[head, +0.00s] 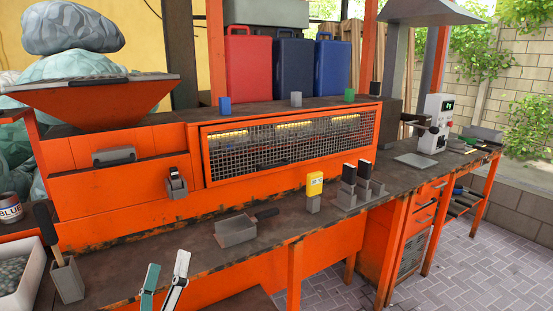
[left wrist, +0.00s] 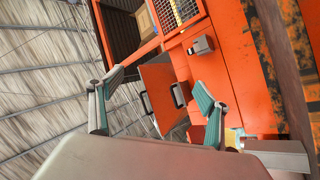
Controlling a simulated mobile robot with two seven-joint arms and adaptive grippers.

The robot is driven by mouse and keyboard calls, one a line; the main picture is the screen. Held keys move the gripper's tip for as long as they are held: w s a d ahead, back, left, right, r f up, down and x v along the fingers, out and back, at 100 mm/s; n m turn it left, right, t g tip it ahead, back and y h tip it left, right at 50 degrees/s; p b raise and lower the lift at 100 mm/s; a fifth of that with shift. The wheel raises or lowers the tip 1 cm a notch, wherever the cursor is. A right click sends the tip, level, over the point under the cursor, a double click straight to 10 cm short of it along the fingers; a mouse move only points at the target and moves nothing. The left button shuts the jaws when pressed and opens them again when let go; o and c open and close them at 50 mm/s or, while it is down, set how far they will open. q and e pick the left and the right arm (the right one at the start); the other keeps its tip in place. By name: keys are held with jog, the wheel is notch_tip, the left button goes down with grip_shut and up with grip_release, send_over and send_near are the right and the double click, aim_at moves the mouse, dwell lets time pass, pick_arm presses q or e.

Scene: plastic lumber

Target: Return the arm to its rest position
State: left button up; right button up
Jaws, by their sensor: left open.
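My left gripper (head: 166,270) shows at the bottom of the head view, its two narrow fingers pointing up and spread apart. One finger looks teal and the other white. It is in front of the dark bench top (head: 200,262) of the orange workbench, and nothing is between its fingers. In the left wrist view the same gripper (left wrist: 159,86) has its teal-padded fingers wide apart and empty, with orange panels with dark handles (left wrist: 180,95) beyond them. The rest of my left arm is mostly out of view. My right gripper is in neither view.
A grey box-shaped scoop (head: 236,230) lies on the bench near the gripper. A yellow block-shaped device (head: 314,190) and dark-topped grey holders (head: 350,190) stand further right. A holder with a dark-handled tool (head: 67,280) and a white bin (head: 18,280) are at the left.

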pick_arm(q)
jog(key=s+d+f+m+g+h, duration=0.25)
jog(key=s+f+m+g, duration=0.2)
jog(key=f, duration=0.65)
jog(key=s+d+f+m+g+h, duration=0.25)
jog(key=f+m, duration=0.25)
jog(key=f, duration=0.7)
jog(key=s+a+f+m+g+y, duration=0.2)
jog(key=s+f+g, duration=0.4)
jog(key=s+f, duration=0.7)
notch_tip(320, 180, down, 2)
jog(key=shift+s+f+m, duration=0.25)
jog(key=shift+m, duration=0.5)
